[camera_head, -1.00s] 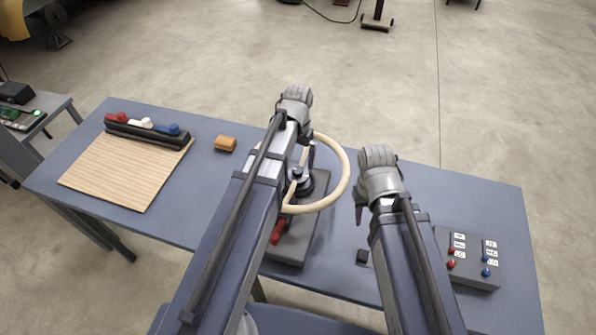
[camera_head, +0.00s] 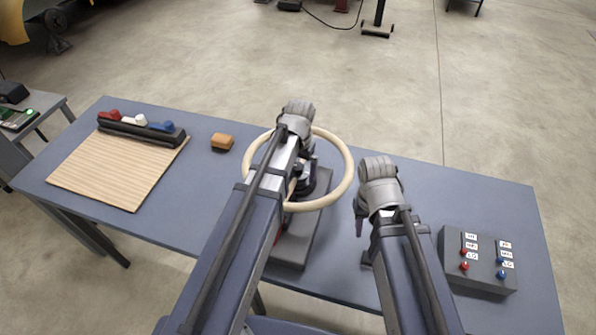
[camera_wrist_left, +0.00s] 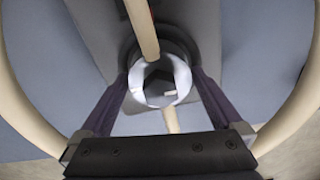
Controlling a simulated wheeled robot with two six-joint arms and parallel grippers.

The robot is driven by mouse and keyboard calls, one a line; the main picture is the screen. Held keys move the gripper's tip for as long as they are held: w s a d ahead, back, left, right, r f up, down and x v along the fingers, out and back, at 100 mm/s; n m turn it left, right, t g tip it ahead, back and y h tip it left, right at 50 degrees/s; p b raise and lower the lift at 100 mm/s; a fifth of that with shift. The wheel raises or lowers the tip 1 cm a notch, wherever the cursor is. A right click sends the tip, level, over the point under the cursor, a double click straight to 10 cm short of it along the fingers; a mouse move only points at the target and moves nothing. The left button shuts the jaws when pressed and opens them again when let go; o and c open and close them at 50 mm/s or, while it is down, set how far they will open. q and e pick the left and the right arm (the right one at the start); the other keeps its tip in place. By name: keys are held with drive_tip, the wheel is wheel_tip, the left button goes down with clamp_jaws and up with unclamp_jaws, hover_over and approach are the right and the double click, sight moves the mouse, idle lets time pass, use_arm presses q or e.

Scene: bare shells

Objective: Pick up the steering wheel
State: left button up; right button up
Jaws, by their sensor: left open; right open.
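The steering wheel is a cream ring (camera_head: 347,180) over a dark grey stand (camera_head: 312,225) on the blue table. My left arm crosses it in the head view and hides part of the ring and its middle. My left gripper (camera_head: 297,168) is open above the wheel's middle. In the left wrist view, its two fingers (camera_wrist_left: 163,92) stand either side of the round, light hub (camera_wrist_left: 183,75); contact cannot be told. A cream spoke (camera_wrist_left: 140,25) runs up from the hub, and the rim (camera_wrist_left: 298,115) curves along both sides. My right gripper (camera_head: 361,222) is open and empty, right of the wheel.
A wooden board (camera_head: 110,172) with a dark rack (camera_head: 140,132) of coloured handles lies at the left of the table (camera_head: 210,195). An orange-brown block (camera_head: 222,142) sits left of the wheel. A grey switch box (camera_head: 477,270) stands at the right. Table between block and board is clear.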

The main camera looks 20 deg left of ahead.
use_arm(q)
clamp_jaws()
idle(0.8)
